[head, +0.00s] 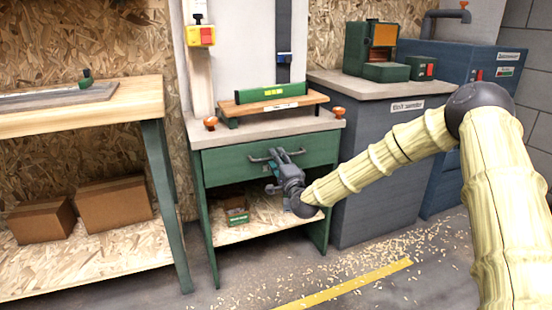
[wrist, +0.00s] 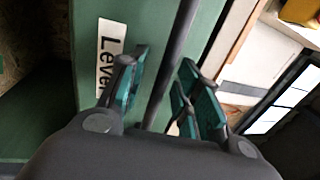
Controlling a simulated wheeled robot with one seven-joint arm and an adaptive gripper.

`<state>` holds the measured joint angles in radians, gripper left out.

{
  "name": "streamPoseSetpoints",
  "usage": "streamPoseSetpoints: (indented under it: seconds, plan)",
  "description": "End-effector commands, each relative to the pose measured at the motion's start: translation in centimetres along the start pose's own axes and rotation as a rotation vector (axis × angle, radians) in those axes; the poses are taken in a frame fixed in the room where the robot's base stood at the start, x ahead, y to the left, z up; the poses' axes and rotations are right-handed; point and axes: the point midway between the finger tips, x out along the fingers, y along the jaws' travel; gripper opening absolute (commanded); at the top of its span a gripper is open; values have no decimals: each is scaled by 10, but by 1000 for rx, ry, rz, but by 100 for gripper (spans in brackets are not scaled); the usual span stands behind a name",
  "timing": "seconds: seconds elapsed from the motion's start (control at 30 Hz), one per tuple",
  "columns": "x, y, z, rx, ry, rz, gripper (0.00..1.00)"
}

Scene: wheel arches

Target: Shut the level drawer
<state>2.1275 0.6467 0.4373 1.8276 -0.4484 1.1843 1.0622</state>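The level drawer (head: 225,168) is the green front under the worktop of the middle bench in the head view. The wrist view shows its green face (wrist: 90,60) with a white label (wrist: 109,58) reading "Leve", the rest hidden by a finger. A dark bar handle (wrist: 178,45) runs across the drawer front. My gripper (head: 276,168) is at the handle, and in the wrist view its teal-padded fingers (wrist: 163,75) stand apart on either side of the bar. Gaps show between bar and pads. How far the drawer stands out is hard to tell.
A green spirit level (head: 272,91) lies on a wooden board on the bench top. A small box (head: 237,214) sits on the shelf below. A wooden table (head: 95,110) stands left, a grey cabinet (head: 375,170) right. Wood shavings and a yellow line (head: 345,285) mark the floor.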

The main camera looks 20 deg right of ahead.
Motion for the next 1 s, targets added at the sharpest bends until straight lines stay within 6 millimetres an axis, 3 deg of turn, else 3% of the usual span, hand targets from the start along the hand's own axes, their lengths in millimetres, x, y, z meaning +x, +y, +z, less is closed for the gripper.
streamPoseSetpoints:
  seconds: [0.53,0.73,1.0]
  plan:
    - [-91,0,0,2,0,-1,33]
    - [-106,0,0,2,1,-1,33]
    - [-108,0,0,1,1,-1,33]
